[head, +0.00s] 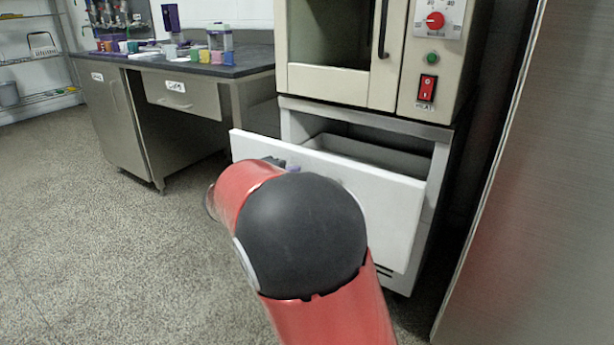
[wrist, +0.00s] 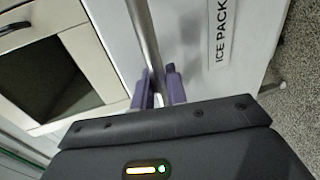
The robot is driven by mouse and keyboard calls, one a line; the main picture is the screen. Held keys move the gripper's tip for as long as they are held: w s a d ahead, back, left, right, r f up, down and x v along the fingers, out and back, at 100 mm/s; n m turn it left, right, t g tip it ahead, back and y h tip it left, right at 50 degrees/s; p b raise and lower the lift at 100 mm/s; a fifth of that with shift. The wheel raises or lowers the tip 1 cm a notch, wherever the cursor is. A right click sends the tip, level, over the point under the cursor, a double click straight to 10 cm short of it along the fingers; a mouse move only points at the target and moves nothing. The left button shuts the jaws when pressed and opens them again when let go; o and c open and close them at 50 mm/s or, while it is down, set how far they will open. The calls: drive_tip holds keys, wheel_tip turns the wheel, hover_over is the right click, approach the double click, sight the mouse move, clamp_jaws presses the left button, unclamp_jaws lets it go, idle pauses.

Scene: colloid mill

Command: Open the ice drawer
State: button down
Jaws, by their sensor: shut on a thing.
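The white ice drawer (head: 385,195) in the lower part of the cabinet is pulled part way out, and its dark interior shows behind the front panel. In the wrist view, the drawer front (wrist: 190,30) carries an "ICE PACK" label (wrist: 221,30). A metal bar handle (wrist: 144,35) runs along it. My gripper (wrist: 159,90) is shut on this handle, with one purple finger on each side of the bar. In the head view, my red and black arm hides most of the gripper and the handle.
Above the drawer stands a beige oven (head: 345,85) with a dark handle, a red knob (head: 435,20) and a red switch. A large metal panel (head: 535,190) stands close on the right. A lab bench (head: 190,95) is at the back left. The speckled floor (head: 90,230) at left is clear.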

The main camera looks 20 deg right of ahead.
drive_tip(key=shift+f+b+v, duration=0.2)
drive_tip(key=shift+v, duration=0.7)
drive_tip(key=shift+f+b+v, duration=0.2)
drive_tip(key=shift+v, duration=0.7)
drive_tip(key=shift+f+b+v, duration=0.15)
drive_tip(key=shift+b+v, duration=0.05)
drive_tip(key=shift+v, duration=0.7)
drive_tip(key=shift+a+f, duration=0.1)
drive_tip(key=c, duration=1.5)
unclamp_jaws()
drive_tip(key=v, duration=0.7)
drive_tip(key=shift+s+a+p, duration=0.25)
drive_tip(key=shift+a+p, duration=0.05)
drive_tip(key=shift+p, duration=0.05)
